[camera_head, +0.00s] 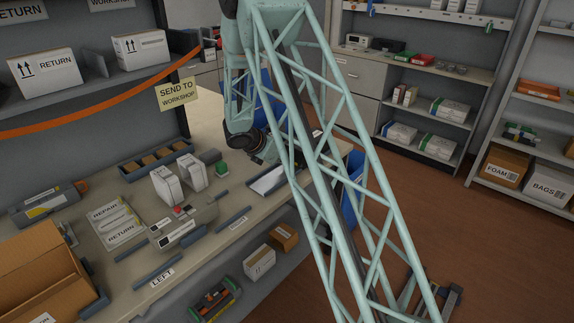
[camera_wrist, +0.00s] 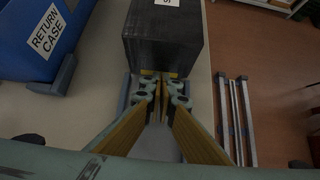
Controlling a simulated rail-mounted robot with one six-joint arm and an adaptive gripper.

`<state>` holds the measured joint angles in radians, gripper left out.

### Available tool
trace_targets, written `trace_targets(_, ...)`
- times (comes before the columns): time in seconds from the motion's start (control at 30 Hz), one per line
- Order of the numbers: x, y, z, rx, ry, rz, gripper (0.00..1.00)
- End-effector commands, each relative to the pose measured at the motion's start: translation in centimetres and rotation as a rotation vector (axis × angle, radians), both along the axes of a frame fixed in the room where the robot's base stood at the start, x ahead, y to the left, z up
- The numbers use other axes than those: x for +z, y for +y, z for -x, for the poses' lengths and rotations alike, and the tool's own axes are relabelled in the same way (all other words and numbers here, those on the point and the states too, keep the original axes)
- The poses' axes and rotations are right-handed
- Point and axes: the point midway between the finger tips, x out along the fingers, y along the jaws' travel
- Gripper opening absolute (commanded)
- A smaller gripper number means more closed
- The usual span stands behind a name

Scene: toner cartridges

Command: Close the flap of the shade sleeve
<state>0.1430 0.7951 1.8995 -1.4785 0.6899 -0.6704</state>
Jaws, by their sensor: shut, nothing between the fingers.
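A dark, box-shaped object that looks like the shade sleeve (camera_wrist: 163,42) is at the top of the wrist view. It has a white label at its far edge. My gripper (camera_wrist: 162,84) is shut and empty, its tips together at the near edge of the dark box. I cannot tell whether they touch it. Small yellowish patches show at that edge beside the tips. The flap cannot be clearly made out. In the head view my lattice arm covers the area around the gripper, and I cannot pick out the sleeve there.
A blue return case (camera_wrist: 45,38) stands left of the dark box. Metal rails (camera_wrist: 238,120) are to the right, past the bench edge. In the head view, white cartridge-like units (camera_head: 165,186) and a tray (camera_head: 155,160) are on the bench, left of my arm.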

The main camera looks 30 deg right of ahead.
Motion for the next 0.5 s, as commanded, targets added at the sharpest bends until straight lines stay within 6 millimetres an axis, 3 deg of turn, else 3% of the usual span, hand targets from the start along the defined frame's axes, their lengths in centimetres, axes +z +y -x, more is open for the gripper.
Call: trace_targets(0.5,0.76,0.02,0.00,-0.001,-0.001,0.000,0.00)
